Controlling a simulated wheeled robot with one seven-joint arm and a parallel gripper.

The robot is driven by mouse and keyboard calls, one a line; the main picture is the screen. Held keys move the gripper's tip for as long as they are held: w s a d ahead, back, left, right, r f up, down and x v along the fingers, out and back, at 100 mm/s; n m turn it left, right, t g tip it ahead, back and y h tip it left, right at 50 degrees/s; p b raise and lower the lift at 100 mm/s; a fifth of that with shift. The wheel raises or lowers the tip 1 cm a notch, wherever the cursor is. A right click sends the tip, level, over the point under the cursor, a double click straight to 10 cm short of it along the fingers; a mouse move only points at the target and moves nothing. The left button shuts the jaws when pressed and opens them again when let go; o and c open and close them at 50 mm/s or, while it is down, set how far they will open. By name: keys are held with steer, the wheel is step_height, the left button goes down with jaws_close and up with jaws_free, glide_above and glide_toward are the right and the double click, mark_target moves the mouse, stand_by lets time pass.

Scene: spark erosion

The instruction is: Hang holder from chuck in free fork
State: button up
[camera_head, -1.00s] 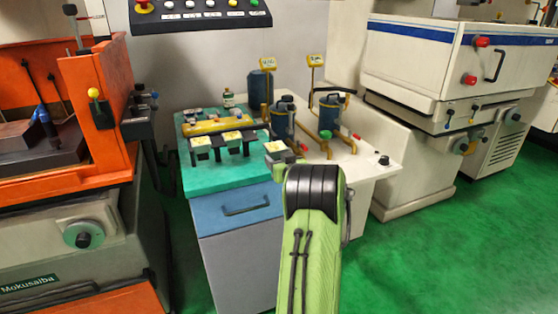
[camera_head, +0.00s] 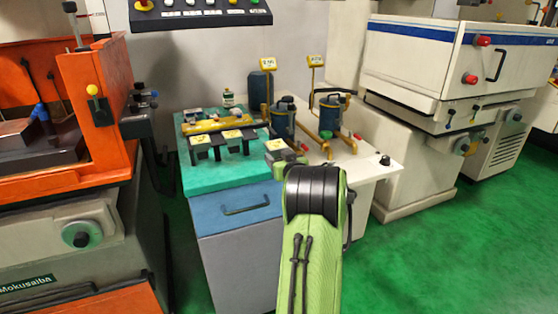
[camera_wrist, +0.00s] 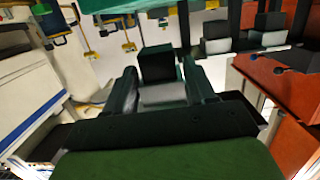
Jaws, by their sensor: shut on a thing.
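My gripper (camera_wrist: 160,88) is shut on a holder (camera_wrist: 158,65), a dark block with a light grey part between the two fingers. In the head view the held holder (camera_head: 278,145) shows its yellowish top just beyond my green arm, at the right of the teal-topped cabinet; the fingers are largely hidden there. Two other holders with yellow tops, a left one (camera_head: 200,141) and a right one (camera_head: 231,135), hang at the black forks along the yellow rack bar (camera_head: 195,127). Which fork is free, and the chuck, I cannot make out.
The teal cabinet top (camera_head: 205,180) has bare room in front of the rack. A small bottle (camera_head: 228,98) stands behind it. Blue canisters (camera_head: 282,122) with yellow stands are on the white bench at right. An orange machine (camera_head: 100,140) stands at left.

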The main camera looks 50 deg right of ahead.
steer(key=shift+w+r, duration=0.1)
steer(key=shift+r+p+x, duration=0.15)
steer(key=shift+p+x, duration=0.35)
steer(key=shift+x, duration=0.55)
steer(key=shift+r+p+x, duration=0.2)
steer(key=shift+p+x, duration=0.25)
steer(key=shift+x, duration=0.6)
steer(key=shift+w, duration=0.1)
steer(key=shift+b, duration=0.4)
steer(key=shift+w+d, duration=0.1)
steer(key=shift+r+p+x, duration=0.15)
steer(key=shift+p+x, duration=0.5)
steer(key=shift+x, duration=0.4)
steer(key=shift+r+p+x, duration=0.2)
steer(key=shift+p+x, duration=0.4)
steer(key=shift+x, duration=0.45)
steer(key=shift+w+d, duration=0.1)
steer(key=shift+r+p+x, duration=0.15)
steer(key=shift+p+x, duration=0.45)
steer(key=shift+x, duration=0.25)
steer(key=shift+r+p+x, duration=0.15)
steer(key=shift+p+x, duration=0.45)
steer(key=shift+x, duration=0.3)
steer(key=shift+w, duration=0.15)
